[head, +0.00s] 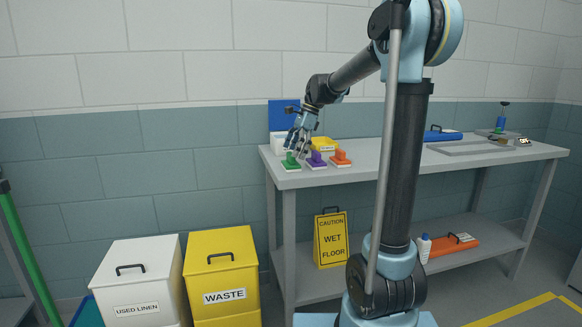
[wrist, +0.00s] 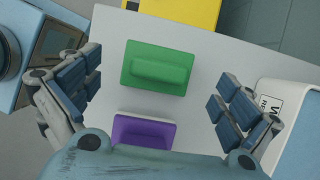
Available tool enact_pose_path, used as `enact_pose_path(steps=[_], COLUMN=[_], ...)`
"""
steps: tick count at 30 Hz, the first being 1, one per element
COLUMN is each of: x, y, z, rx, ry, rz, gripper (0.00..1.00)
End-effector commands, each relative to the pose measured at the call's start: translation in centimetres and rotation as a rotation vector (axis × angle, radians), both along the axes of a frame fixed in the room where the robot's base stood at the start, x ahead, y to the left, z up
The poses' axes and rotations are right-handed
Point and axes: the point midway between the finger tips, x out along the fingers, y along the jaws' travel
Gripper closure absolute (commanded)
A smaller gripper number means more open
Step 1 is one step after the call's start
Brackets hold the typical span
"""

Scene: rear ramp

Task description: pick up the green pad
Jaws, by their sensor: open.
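The green pad (head: 291,161) sits on the left front of the grey table, with a raised green handle on a pale base. In the wrist view the green pad (wrist: 158,68) lies between and slightly ahead of the open fingers, with nothing touching it. My gripper (head: 297,152) is open and empty just above the pad in the head view. It also shows in the wrist view (wrist: 160,95), with one finger on each side. A purple pad (head: 316,160) stands to the right of the green one. It is partly hidden by my gripper's body in the wrist view (wrist: 143,133).
An orange pad (head: 341,158) stands right of the purple one. Behind are a yellow container (head: 324,144) and a white box (head: 278,145). The table (head: 363,172) is bare in front of my arm. Yellow WASTE (head: 222,275) and white linen (head: 137,283) bins stand on the floor.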

Motion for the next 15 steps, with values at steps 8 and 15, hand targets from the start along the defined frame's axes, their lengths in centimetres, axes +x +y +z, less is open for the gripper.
enact_pose_path(steps=[8,15], x=[-0.3,-0.3], y=[1.0,1.0], z=[-2.6,-2.6], rx=[0.0,0.0], ry=[-0.001,0.0], rz=[0.002,0.001], gripper=[0.02,0.02])
